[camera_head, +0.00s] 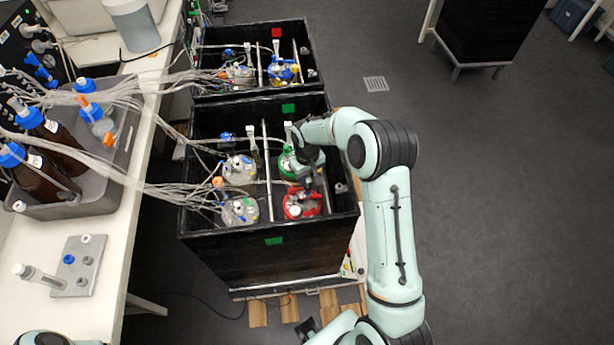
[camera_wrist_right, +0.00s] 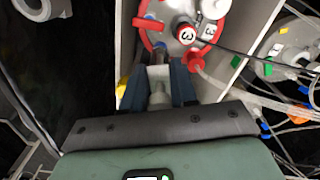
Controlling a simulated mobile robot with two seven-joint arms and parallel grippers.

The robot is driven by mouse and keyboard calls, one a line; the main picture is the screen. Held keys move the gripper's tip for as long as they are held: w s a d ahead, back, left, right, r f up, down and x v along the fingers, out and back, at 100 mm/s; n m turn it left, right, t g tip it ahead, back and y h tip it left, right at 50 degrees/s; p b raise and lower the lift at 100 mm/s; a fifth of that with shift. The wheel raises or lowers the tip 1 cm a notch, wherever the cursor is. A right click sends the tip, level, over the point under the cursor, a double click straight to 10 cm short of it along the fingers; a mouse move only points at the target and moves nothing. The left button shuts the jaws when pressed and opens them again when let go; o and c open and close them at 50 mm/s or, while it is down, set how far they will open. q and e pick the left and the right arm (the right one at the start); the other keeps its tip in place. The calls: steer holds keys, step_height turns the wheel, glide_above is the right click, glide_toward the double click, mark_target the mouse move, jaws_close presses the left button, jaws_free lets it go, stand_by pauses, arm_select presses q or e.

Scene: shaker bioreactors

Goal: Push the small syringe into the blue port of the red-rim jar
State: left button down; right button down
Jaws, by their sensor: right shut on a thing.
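The red-rim jar (camera_head: 290,212) stands in the front right compartment of the nearer black box. In the right wrist view, the red-rim jar (camera_wrist_right: 207,56) is at the top, just beyond the fingertips. My right gripper (camera_wrist_right: 160,82) is shut on the small syringe (camera_wrist_right: 159,98), a pale, translucent body between the dark blue fingers. Its front end points towards the jar's rim; I cannot tell whether it touches a port. My left gripper is out of view.
The green-rim jar (camera_head: 285,163) is right behind, beside my right wrist. Two jars with tubes (camera_head: 239,210) stand left of a divider. The farther black box (camera_head: 215,37) holds more jars. On the white bench are a grey rack (camera_head: 75,280) and brown bottles (camera_head: 48,180).

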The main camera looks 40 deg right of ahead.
steer(key=shift+f, duration=0.25)
steer(key=c, duration=0.8)
jaws_free()
steer(key=shift+r, duration=0.1)
step_height(320, 180, up, 13)
steer(key=shift+r, duration=0.15)
